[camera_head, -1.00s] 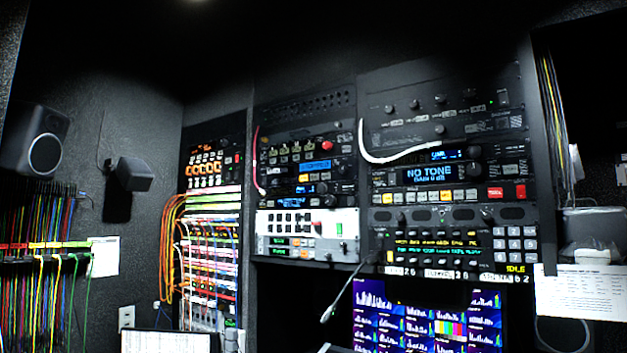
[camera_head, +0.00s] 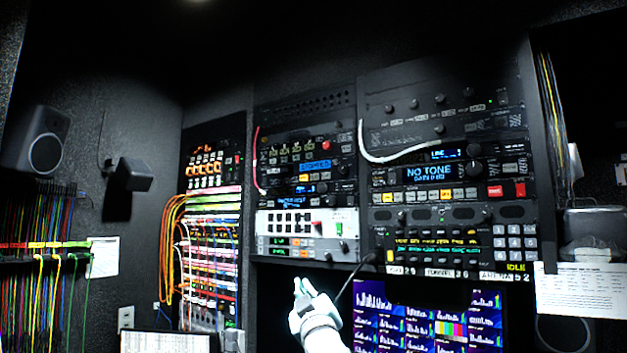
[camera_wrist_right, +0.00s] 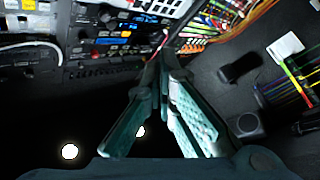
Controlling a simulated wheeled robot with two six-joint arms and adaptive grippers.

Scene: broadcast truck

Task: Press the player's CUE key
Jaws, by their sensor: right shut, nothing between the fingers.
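The middle rack holds several units with small keys. One unit with a blue display (camera_head: 315,166) and a row of keys may be the player. The key labels are too small to read, so I cannot tell which key is CUE. My right gripper (camera_head: 301,287) is below the middle rack's white panel, in front of the dark opening, pointing up. In the right wrist view its fingers (camera_wrist_right: 160,65) are closed together with nothing between them. They look apart from the rack in both views. My left gripper is not in view.
A white-fronted panel (camera_head: 307,222) sits low in the middle rack. The right rack has a unit showing NO TONE (camera_head: 430,173). A multi-picture monitor (camera_head: 400,315) stands below it. Orange cables (camera_head: 172,230) hang at the left rack.

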